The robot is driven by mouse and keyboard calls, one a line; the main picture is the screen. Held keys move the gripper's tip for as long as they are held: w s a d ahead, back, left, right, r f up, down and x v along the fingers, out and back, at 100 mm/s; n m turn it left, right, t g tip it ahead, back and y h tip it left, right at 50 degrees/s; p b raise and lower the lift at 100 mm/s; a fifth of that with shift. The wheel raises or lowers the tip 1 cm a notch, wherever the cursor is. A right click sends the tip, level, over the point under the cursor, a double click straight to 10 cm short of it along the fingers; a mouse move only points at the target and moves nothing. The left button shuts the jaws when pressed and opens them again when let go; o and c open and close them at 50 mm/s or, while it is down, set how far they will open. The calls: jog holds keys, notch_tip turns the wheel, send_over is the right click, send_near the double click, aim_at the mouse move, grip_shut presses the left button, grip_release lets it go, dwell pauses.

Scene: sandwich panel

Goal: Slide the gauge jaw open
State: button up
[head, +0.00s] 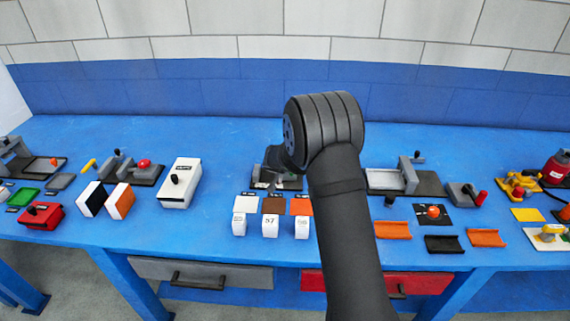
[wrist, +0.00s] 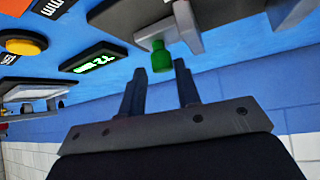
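In the wrist view, my gripper (wrist: 160,68) has its two dark fingers apart. A green knob (wrist: 161,52) shows at the gap between the fingertips; I cannot tell whether it lies between them or just past them. No finger is seen pressing on it. The knob sits on a grey block (wrist: 186,25), which looks like the gauge jaw. A black display (wrist: 100,56) with green digits is beside it. In the head view, the dark gauge base (head: 272,184) is partly hidden behind my arm, and my fingers are hidden.
Small sample blocks (head: 271,227) stand in front of the gauge. A white box (head: 181,182) is to the left, and a grey sliding fixture (head: 400,178) is to the right. A blue wall (head: 190,85) stands behind the bench.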

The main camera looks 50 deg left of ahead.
jog(key=v, duration=1.5)
jog(key=shift+d, duration=0.1)
jog(key=x, duration=1.7)
jog(key=shift+w+f, duration=0.15)
jog(key=shift+f, duration=0.05)
jog(key=o, duration=1.4)
jog(key=shift+a, duration=0.2)
jog(key=shift+o, duration=0.7)
jog(key=shift+r, duration=0.2)
jog(key=s+a+r+m+g+h, duration=0.2)
jog(key=s+r+m+h, duration=0.15)
jog(key=r+m, duration=0.4)
jog(key=s+a+r+m+g+h, duration=0.1)
jog(key=s+a+r+m+h, duration=0.1)
jog(key=s+r+m, duration=0.45)
jog(key=w+x, duration=0.1)
jog(key=x, duration=0.7)
jog(key=shift+w+d+r+m, duration=0.2)
jog(key=shift+d+m, duration=0.1)
